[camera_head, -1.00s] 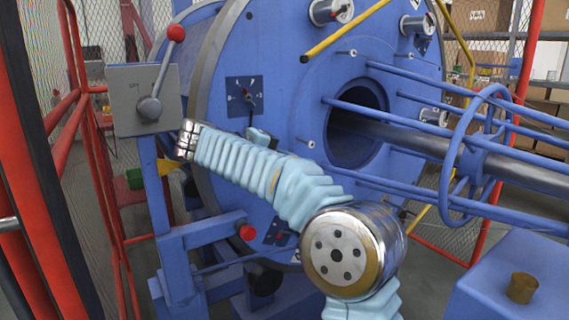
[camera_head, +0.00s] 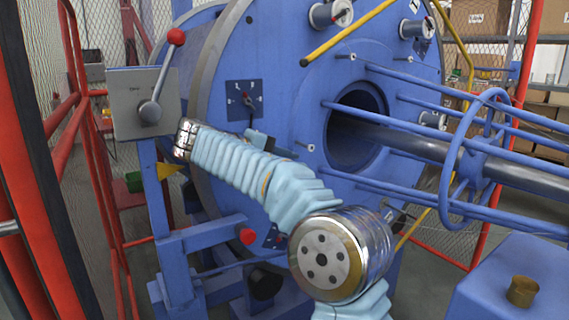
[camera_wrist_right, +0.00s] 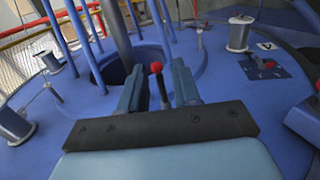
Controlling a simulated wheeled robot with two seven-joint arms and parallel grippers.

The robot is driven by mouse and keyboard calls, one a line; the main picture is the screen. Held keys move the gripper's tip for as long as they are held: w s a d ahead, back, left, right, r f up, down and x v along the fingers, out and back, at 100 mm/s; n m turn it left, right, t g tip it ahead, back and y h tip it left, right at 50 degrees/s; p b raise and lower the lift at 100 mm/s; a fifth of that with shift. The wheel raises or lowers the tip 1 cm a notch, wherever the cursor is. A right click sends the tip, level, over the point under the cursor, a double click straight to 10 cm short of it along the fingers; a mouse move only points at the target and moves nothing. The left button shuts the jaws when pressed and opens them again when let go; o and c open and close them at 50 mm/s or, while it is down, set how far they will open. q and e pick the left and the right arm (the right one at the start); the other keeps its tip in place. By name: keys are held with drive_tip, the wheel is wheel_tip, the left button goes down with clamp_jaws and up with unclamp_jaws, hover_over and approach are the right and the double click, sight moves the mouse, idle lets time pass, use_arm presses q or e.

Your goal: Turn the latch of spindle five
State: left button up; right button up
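My right gripper (camera_wrist_right: 158,88) is open in the right wrist view. Its two fingers stand apart on either side of a dark lever with a red ball tip (camera_wrist_right: 156,67), and I see no clear contact. The fingers hide part of the disc behind. In the head view my right arm crosses in front of the blue disc (camera_head: 285,60), and most of the gripper is hidden behind its sleeve. A latch panel with a red-tipped pointer (camera_head: 246,97) sits just above the arm. Another latch panel with a red knob (camera_wrist_right: 265,67) shows in the wrist view. I cannot tell which latch is spindle five's.
A bobbin (camera_head: 330,14) sticks out above. A grey box with a red-ball lever (camera_head: 160,80) and red railings (camera_head: 75,120) stand left.

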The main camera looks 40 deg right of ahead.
drive_tip(key=v, duration=1.3)
drive_tip(key=shift+a, duration=0.4)
drive_tip(key=shift+r, duration=0.1)
